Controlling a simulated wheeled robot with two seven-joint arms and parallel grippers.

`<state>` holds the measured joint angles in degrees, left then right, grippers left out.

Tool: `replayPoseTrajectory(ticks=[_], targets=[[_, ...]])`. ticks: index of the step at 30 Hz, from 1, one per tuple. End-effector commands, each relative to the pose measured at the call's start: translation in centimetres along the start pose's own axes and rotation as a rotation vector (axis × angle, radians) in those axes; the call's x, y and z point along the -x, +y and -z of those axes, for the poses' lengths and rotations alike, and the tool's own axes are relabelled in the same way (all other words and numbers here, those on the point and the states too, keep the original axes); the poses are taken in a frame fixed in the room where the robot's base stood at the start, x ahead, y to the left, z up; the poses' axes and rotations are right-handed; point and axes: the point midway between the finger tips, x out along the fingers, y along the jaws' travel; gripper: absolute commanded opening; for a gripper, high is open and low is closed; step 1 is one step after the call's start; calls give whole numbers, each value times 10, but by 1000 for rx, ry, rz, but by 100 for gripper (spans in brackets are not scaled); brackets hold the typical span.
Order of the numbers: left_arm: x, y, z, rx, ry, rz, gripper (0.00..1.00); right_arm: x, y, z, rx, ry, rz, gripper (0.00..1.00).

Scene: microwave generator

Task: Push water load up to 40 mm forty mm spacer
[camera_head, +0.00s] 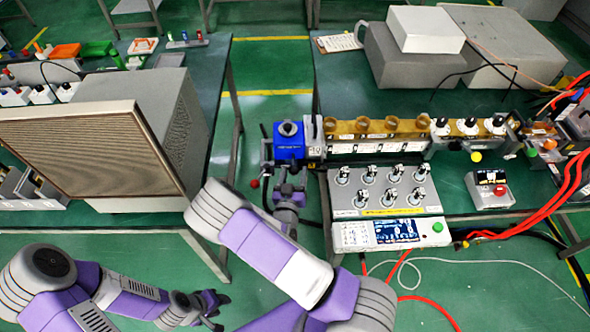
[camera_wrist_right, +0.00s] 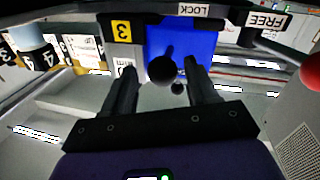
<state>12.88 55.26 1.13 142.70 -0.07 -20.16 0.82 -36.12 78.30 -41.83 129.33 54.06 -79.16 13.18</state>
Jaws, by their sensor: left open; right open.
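The blue block (camera_head: 289,143), which looks like the water load, sits at the left end of the long waveguide row. A dark round cap is on its top. A grey upright piece (camera_head: 313,135) stands directly to its right; I cannot tell whether they touch or whether this is the 40 mm spacer. My right gripper (camera_head: 291,178) is open just in front of the blue block. In the right wrist view the gripper (camera_wrist_right: 161,82) has a black ball knob (camera_wrist_right: 162,70) between its fingers, with the blue block (camera_wrist_right: 195,42) behind. My left gripper (camera_head: 211,305) is open, low and away.
A control box with several knobs (camera_head: 386,198) stands right of my right gripper. A red ball knob (camera_head: 254,183) is left of it, also large in the right wrist view (camera_wrist_right: 311,70). LOCK (camera_wrist_right: 195,10) and FREE (camera_wrist_right: 267,20) labels show. A grilled box (camera_head: 92,153) stands left.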

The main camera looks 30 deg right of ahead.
Motion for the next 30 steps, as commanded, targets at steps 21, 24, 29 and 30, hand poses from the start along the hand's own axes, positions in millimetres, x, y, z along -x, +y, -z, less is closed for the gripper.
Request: replayPoseTrajectory(ticks=[21,24,29,30], targets=[[2,1,0,0,0,0,43,57,1,0,2,1,-1,58],[2,1,0,0,0,0,43,57,1,0,2,1,-1,58],[2,1,0,0,0,0,43,56,1,-1,2,-4,-1,58],[2,1,0,0,0,0,43,57,1,-4,2,-20,-1,58]])
